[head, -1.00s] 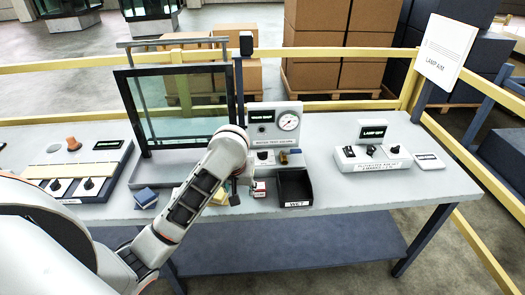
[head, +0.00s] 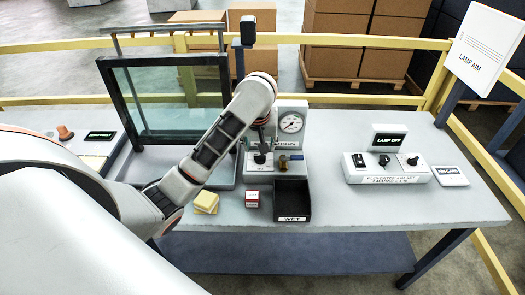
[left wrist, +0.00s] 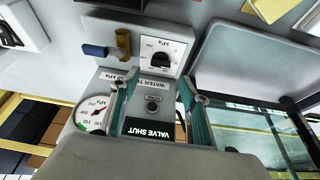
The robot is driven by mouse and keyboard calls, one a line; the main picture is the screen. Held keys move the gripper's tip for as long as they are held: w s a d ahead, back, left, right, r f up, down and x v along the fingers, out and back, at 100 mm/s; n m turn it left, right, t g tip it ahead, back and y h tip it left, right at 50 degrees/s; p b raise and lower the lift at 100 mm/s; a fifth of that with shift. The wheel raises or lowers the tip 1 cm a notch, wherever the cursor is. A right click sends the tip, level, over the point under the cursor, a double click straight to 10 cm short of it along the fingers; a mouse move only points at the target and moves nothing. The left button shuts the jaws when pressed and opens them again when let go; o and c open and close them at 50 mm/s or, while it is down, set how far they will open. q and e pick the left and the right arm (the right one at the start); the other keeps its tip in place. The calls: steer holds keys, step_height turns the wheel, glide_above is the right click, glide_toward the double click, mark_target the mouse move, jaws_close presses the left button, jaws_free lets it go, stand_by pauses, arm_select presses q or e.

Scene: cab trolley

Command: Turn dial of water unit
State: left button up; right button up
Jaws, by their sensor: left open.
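The water unit (head: 292,168) stands at the middle back of the table, with a round pressure gauge (head: 291,122) on its panel. Its dial (left wrist: 162,60) has a dark knob on a white kPa scale in the left wrist view, upside down there. The unit's display (left wrist: 150,130) reads "VALVE SHUT". A brass tap with a blue handle (left wrist: 97,50) is beside the dial. My left gripper (left wrist: 160,78) is open, its teal fingers pointing towards the dial with nothing between them. In the head view my left arm partly hides the unit's panel. My right gripper is not shown.
A glass pane in a dark frame (head: 150,98) stands left. The lamp unit (head: 388,165) is right, with clear table between it and the bin.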

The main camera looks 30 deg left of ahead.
mark_target(260, 156)
arm_select(q)
steer(key=shift+a+f, duration=0.15)
steer(key=shift+f, duration=0.3)
steer(key=shift+x, duration=3.15)
steer(key=shift+w, duration=0.15)
steer(key=c, duration=1.1)
